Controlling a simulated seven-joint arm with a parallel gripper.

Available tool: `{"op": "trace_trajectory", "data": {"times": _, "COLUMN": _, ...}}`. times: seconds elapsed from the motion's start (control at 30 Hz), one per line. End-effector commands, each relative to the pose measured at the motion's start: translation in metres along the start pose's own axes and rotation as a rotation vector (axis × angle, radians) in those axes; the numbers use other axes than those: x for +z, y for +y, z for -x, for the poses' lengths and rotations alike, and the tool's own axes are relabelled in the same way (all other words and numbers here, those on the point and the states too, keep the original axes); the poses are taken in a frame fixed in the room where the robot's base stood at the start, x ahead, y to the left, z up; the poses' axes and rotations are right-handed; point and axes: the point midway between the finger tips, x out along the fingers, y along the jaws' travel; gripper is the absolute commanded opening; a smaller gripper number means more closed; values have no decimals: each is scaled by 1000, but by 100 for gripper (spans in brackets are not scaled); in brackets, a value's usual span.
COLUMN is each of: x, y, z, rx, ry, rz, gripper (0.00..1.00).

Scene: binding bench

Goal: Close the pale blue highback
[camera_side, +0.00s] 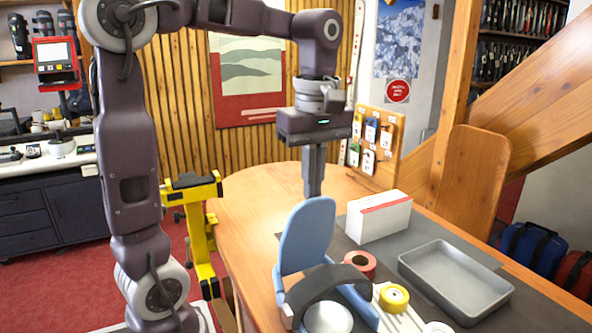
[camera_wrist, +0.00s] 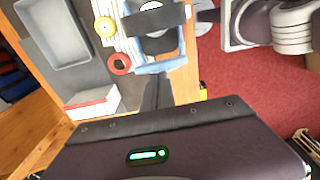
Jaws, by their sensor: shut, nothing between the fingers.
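The pale blue highback (camera_side: 307,236) stands up, tilted a little, at the rear end of a binding on the bench. In the wrist view its top edge (camera_wrist: 160,66) shows as a pale blue band. A dark strap (camera_side: 326,282) arches over the binding, above a round white disc (camera_side: 327,319). My gripper (camera_side: 313,190) points down just behind the top of the highback, its fingers shut and empty. In the side view the highback's top covers the fingertips, so contact cannot be told. The fingers (camera_wrist: 157,90) also show in the wrist view.
A red tape roll (camera_side: 359,264) and a yellow roll (camera_side: 394,298) lie right of the binding. A grey tray (camera_side: 438,262) and a white box (camera_side: 379,217) stand farther right on the dark mat. The wooden bench (camera_side: 250,205) is bare behind the highback.

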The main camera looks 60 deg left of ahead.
Motion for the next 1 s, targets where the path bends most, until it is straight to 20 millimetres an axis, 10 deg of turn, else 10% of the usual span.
{"op": "trace_trajectory", "data": {"times": 0.4, "x": 82, "y": 0, "z": -25, "rx": -3, "ry": 393, "rz": -18, "gripper": 0}}
{"op": "trace_trajectory", "data": {"times": 1.0, "x": 161, "y": -1, "z": -103, "rx": -5, "ry": 397, "rz": -2, "gripper": 0}}
